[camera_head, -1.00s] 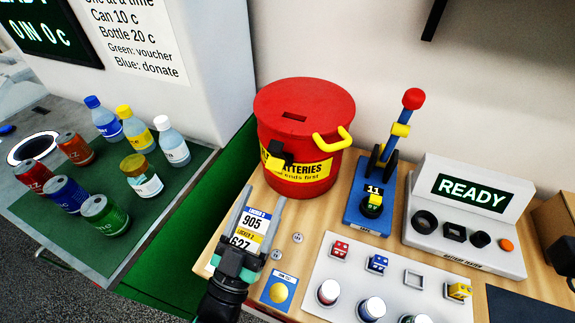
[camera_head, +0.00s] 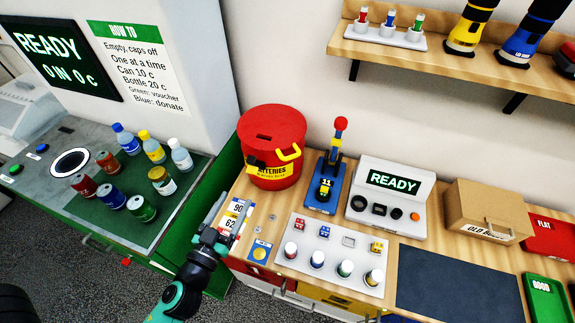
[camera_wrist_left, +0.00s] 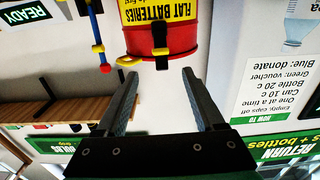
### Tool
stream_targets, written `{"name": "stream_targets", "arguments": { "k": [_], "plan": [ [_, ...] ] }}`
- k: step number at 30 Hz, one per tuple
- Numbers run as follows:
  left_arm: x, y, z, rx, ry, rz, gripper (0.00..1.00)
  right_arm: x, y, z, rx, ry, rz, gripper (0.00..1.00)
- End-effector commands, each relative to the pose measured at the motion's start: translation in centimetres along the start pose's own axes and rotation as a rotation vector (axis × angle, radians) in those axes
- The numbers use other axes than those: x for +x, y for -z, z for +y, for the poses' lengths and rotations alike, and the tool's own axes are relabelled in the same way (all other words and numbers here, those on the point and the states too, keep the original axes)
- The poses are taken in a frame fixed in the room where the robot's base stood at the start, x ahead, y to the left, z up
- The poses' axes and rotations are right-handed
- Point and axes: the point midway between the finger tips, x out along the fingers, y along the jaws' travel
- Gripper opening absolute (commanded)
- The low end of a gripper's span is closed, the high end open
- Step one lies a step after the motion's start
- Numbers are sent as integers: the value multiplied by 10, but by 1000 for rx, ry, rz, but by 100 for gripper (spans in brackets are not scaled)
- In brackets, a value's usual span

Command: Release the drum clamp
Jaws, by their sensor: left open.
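The red drum (camera_head: 270,128) with the yellow batteries label stands at the back left of the wooden bench. A small black clamp with a yellow tab (camera_head: 256,166) sits on its front left side, beside a yellow loop handle (camera_head: 288,153). In the left wrist view, upside down, the black clamp (camera_wrist_left: 160,34) lies across the label, beyond my fingertips and roughly centred between them. My left gripper (camera_head: 235,203) is open and empty, in front of the drum and apart from it. It also shows in the left wrist view (camera_wrist_left: 161,72). My right gripper is out of view.
Right of the drum stand a blue lever press (camera_head: 324,190) with a red knob and a grey tester (camera_head: 390,198) reading READY. A white panel (camera_head: 300,232) with capped tubes lies in front. Bottles and cans stand on a green mat (camera_head: 180,205) at left. A shelf (camera_head: 380,45) hangs above.

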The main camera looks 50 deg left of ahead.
Motion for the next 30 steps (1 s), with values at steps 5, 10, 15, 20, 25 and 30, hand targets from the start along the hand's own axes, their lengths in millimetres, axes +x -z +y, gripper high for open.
{"name": "stream_targets", "arguments": {
  "k": [5,10,15,20,25,30],
  "plan": [
    [2,0,-2,0,6,-1,70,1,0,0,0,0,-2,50],
    [25,5,-2,-1,8,1,70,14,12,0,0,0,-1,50],
    [65,5,-2,0,6,1,70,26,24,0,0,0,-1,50],
    [97,2,-2,-1,5,1,70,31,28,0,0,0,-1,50],
    [114,0,-1,0,3,0,70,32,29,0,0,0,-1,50],
    [116,-1,-1,-1,2,0,70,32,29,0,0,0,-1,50]
  ]
}}
